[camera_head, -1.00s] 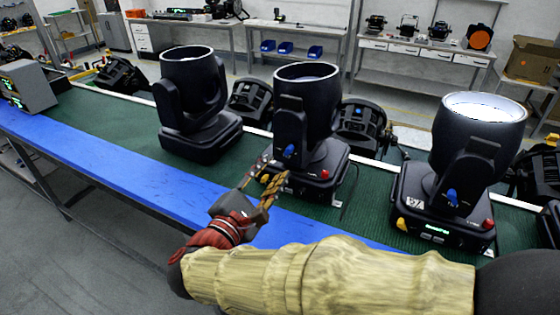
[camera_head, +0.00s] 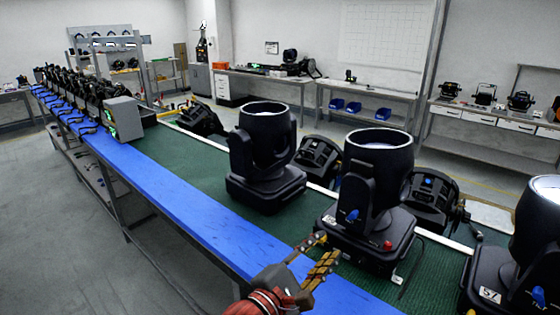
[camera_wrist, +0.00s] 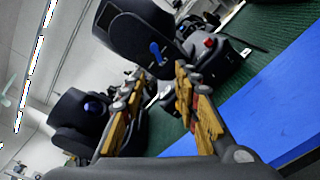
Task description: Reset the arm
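My gripper (camera_head: 318,265) is at the bottom centre of the head view, above the blue front edge of the bench. Its two yellow-brown fingers are apart with nothing between them; the wrist view also shows them spread (camera_wrist: 160,95). The nearest par can, a black moving-head light (camera_head: 370,195) with a blue knob and a red button, stands upright just beyond the fingertips. I see a gap between it and the fingers in the head view. It also shows in the wrist view (camera_wrist: 135,40). Most of my arm is out of the head view.
Another black light (camera_head: 264,160) stands to the left and a third (camera_head: 525,245) is cut off at the right edge. A grey box (camera_head: 123,118) stands further left.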

